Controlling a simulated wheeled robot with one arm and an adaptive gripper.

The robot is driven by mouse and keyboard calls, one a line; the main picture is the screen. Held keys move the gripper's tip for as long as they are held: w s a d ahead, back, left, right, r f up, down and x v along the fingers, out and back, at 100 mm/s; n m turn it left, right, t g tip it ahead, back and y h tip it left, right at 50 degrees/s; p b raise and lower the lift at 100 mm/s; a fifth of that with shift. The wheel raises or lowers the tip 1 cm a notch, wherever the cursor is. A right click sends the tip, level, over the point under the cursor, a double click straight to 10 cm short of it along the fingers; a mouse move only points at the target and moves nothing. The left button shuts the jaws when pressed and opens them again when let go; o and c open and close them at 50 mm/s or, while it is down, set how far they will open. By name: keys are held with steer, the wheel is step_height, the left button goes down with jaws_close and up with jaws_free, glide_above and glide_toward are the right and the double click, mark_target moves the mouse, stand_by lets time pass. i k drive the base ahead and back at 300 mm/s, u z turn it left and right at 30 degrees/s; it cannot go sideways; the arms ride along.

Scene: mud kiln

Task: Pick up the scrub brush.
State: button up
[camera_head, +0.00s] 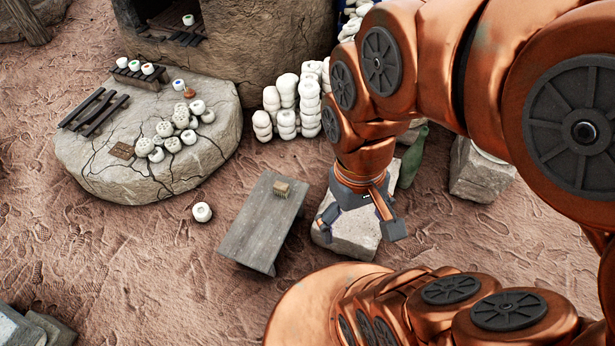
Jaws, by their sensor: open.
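A small tan, block-shaped thing that looks like the scrub brush (282,188) lies on the far end of a low grey wooden bench (258,225). It is too small to make out its bristles. My gripper (360,225) is open and points down over a pale stone block (345,243), to the right of the bench. Its fingers are spread with nothing between them. The gripper is apart from the brush, to its right and nearer the camera.
A round cracked stone slab (100,165) holds several white pots and a dark rack. White pots are stacked (285,110) by the mud kiln (250,50). A green bottle (412,158) and another stone block (480,172) stand right. One pot (201,212) lies on open sand.

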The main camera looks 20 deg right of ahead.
mark_target(279, 187)
steer(key=k, duration=0.45)
steer(key=u, duration=0.5)
steer(key=i, duration=0.9)
steer(key=u, duration=0.45)
